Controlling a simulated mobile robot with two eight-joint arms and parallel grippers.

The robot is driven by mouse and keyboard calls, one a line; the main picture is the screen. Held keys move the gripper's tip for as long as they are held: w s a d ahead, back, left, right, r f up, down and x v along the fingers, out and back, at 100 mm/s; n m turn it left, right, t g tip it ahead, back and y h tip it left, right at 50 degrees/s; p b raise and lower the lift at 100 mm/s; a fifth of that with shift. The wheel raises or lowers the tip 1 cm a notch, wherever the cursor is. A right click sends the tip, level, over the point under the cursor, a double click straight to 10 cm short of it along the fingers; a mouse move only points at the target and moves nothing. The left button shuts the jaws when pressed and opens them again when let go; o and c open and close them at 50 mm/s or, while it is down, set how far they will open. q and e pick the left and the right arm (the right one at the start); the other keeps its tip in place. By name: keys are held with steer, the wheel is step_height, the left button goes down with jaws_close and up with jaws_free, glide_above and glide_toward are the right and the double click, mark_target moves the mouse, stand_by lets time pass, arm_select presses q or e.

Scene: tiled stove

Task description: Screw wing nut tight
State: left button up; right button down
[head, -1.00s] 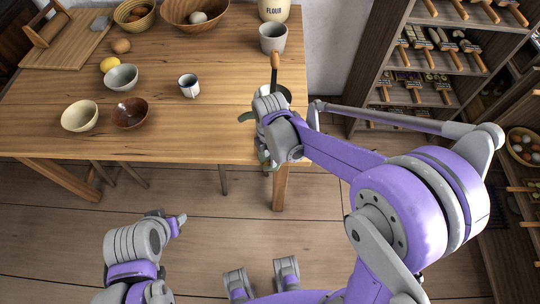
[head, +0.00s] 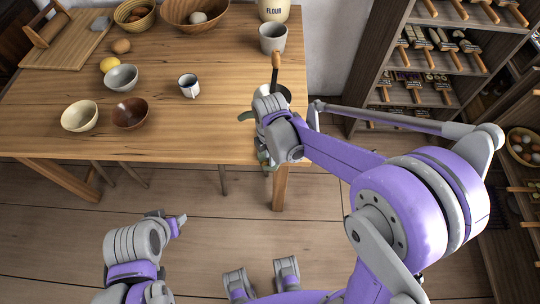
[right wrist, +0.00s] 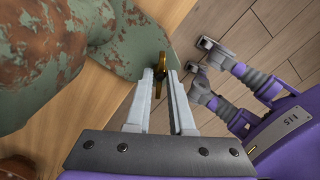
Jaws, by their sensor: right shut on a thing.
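A brass wing nut (right wrist: 160,65) is between the fingertips of my right gripper (right wrist: 163,82) in the right wrist view. The fingers are shut on it and cover part of it. It sits beside a green, rust-patched metal body (right wrist: 85,40). In the head view my right gripper (head: 262,140) is at the table's front right corner. There the green metal body (head: 246,116) is mostly hidden behind my wrist. My left gripper (head: 178,222) is low at the left, away from the table; its finger gap is not clear.
The wooden table (head: 190,125) holds a brown bowl (head: 130,113), a cream bowl (head: 80,116), a small cup (head: 189,86) and a grey cup (head: 272,38). A wooden-handled rod (head: 275,62) rises behind my right wrist. A shelf unit (head: 420,85) stands at the right.

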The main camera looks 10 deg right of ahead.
steer(key=m+b, duration=0.1)
steer(key=m, duration=0.2)
steer(key=shift+d+m, duration=0.1)
steer(key=shift+m, duration=0.2)
steer(key=m, duration=0.3)
steer(key=shift+m, duration=0.3)
steer(key=m+b, duration=0.1)
steer(key=m, duration=0.2)
steer(key=shift+d+m, duration=0.1)
steer(key=shift+m, duration=0.2)
steer(key=m, duration=0.3)
steer(key=shift+m, duration=0.3)
steer(key=m, duration=0.3)
steer(key=shift+s+m+b, duration=0.1)
steer(key=shift+m+b, duration=0.25)
steer(key=shift+m, duration=0.05)
steer(key=m, duration=0.3)
steer(key=shift+s+m, duration=0.1)
steer(key=shift+m, duration=0.2)
steer(key=m, duration=0.3)
steer(key=shift+s, duration=0.1)
steer(key=shift+m, duration=2.2)
